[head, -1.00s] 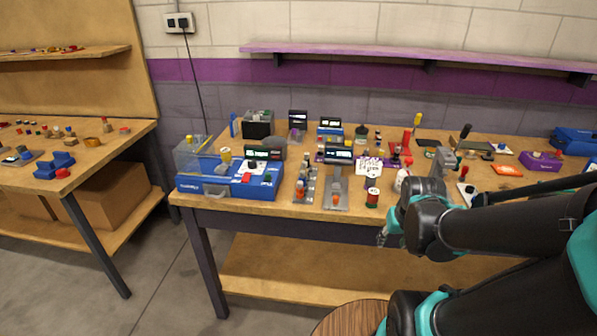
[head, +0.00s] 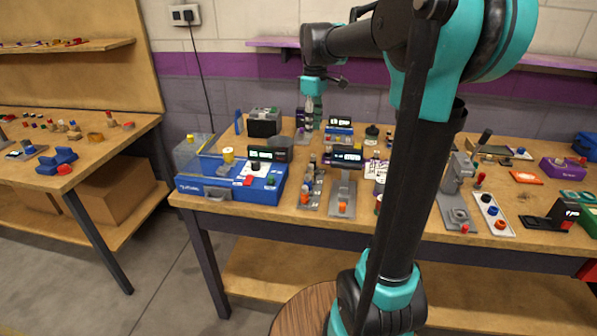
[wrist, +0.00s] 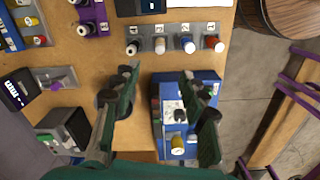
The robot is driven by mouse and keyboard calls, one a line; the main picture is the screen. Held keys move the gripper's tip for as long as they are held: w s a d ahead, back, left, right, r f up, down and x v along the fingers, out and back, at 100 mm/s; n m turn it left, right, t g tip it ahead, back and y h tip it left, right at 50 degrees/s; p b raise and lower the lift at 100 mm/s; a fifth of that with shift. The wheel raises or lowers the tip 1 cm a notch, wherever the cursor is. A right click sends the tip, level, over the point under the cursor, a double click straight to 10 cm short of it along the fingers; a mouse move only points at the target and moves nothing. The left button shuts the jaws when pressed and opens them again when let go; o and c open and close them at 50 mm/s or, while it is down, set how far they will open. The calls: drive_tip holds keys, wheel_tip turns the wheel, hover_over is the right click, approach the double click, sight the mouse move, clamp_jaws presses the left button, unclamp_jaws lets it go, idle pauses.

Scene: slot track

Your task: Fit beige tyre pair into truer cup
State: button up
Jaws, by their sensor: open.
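My gripper (wrist: 160,82) is open and empty, with bare wood showing between its fingers in the wrist view. In the head view my gripper (head: 312,118) hangs over the back of the bench, behind the small displays. A grey numbered rack (wrist: 146,37) holds a row of small tyre pairs, also in the head view (head: 311,190). A pale, beige-looking pair (wrist: 160,45) stands on it beside a blue and a red one; another pale one is at the end.
A grey stand (head: 342,190) with an orange part is right of the rack. My arm hides the bench's middle. Another bench is at left.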

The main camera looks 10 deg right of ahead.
sight(311, 165)
wheel_tip(311, 165, down, 17)
drive_tip(key=shift+a+f, duration=0.1)
drive_tip(key=shift+a, duration=0.05)
idle(0.5)
clamp_jaws()
